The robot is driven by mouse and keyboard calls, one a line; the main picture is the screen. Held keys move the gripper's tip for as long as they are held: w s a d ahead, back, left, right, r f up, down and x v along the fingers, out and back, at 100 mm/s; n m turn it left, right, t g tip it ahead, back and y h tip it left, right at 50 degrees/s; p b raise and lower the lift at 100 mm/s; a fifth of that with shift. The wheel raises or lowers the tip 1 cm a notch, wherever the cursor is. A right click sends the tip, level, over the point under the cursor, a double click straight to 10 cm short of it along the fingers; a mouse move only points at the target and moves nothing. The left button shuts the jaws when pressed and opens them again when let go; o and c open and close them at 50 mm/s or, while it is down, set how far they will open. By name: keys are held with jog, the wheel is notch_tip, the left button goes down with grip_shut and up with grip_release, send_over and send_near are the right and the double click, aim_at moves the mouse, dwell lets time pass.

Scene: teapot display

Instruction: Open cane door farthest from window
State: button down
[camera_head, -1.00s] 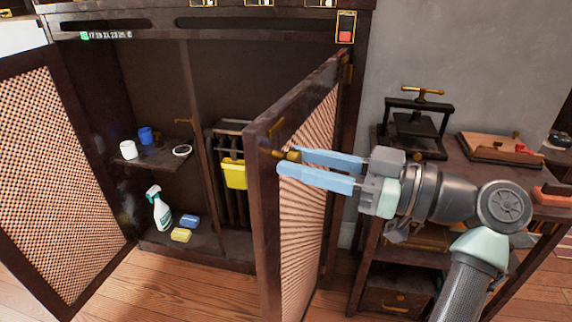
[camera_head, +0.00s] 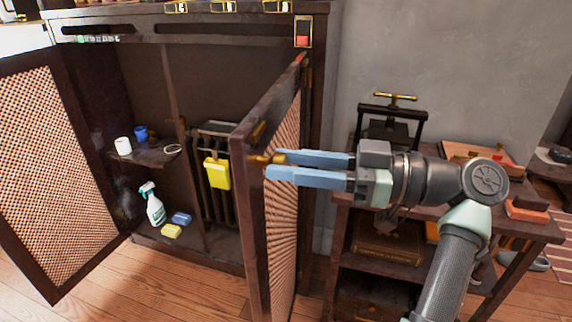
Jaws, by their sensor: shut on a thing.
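The right cane door (camera_head: 280,190) of the dark cabinet (camera_head: 180,22) stands swung outward, well open, seen at a steep angle. A small brass knob (camera_head: 257,160) sits near its free edge. My gripper (camera_head: 272,165) reaches in from the right with its two blue fingers at the knob, shut on it; the fingertips partly hide it. The left cane door (camera_head: 58,170) also stands open at the left. The window is not clearly in view.
Inside the cabinet are a spray bottle (camera_head: 152,205), a yellow cloth (camera_head: 217,173), sponges and cups. To the right, a shelf unit (camera_head: 395,266) with a small press (camera_head: 390,118) stands close to my arm. Wooden floor (camera_head: 190,280) is clear in front.

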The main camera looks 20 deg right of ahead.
jog(key=shift+d, duration=0.1)
dwell(0.3)
jog(key=c, duration=0.5)
grip_release()
jog(key=shift+c, duration=0.2)
jog(key=v, duration=1.3)
